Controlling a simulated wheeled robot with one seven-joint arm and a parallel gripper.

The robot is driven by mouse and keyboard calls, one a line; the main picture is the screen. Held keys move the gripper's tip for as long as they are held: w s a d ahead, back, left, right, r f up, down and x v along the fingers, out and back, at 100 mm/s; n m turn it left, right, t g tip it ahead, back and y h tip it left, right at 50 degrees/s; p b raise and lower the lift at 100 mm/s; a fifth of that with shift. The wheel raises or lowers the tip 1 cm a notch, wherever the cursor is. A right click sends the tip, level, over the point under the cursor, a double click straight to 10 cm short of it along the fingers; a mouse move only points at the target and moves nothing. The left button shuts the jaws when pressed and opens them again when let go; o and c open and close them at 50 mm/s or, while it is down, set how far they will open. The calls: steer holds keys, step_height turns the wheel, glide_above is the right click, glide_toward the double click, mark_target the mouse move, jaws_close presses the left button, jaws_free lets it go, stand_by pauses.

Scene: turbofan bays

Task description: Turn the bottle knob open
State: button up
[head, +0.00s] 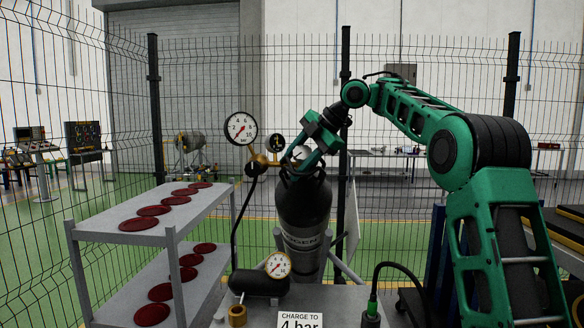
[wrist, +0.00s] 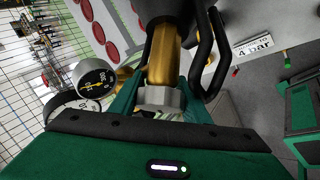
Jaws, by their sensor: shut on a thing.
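The dark gas bottle (head: 303,205) stands upright behind the bench, with a pale lettered band lower down. Its grey bottle knob (wrist: 160,98) sits at the end of a brass valve stem (wrist: 164,58) in the wrist view. My gripper (head: 303,158) reaches the valve from the upper right, its green fingers at the bottle's top. In the wrist view the fingers lie on both sides of the knob, and they are shut on it. The knob's underside and the finger contact are partly hidden by the gripper body.
A large gauge (head: 240,128) and a smaller dark gauge (head: 277,143) stand beside the valve. Another gauge (head: 278,265) sits lower on the bench, by a "CHARGE TO 4 bar" sign (head: 301,320). A grey shelf (head: 100,228) with red discs is at left. A mesh fence stands behind.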

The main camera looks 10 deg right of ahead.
mark_target(303, 148)
steer(key=shift+s+n+g+h, duration=0.25)
steer(key=shift+n+g+h, duration=0.35)
steer(key=shift+n+g, duration=0.55)
steer(key=shift+s+d+f+n+g+h, duration=0.15)
steer(key=shift+n+g+h, duration=0.2)
steer(key=shift+n, duration=0.4)
steer(key=o, duration=1)
steer(key=shift+o, duration=0.2)
steer(key=shift+f, duration=0.1)
steer(key=shift+w+v, duration=0.15)
steer(key=shift+v, duration=1.65)
steer(key=shift+w+v, duration=0.15)
steer(key=shift+v, duration=1.7)
steer(key=shift+r, duration=0.25)
steer(key=shift+s+r, duration=0.1)
steer(key=shift+s, duration=0.05)
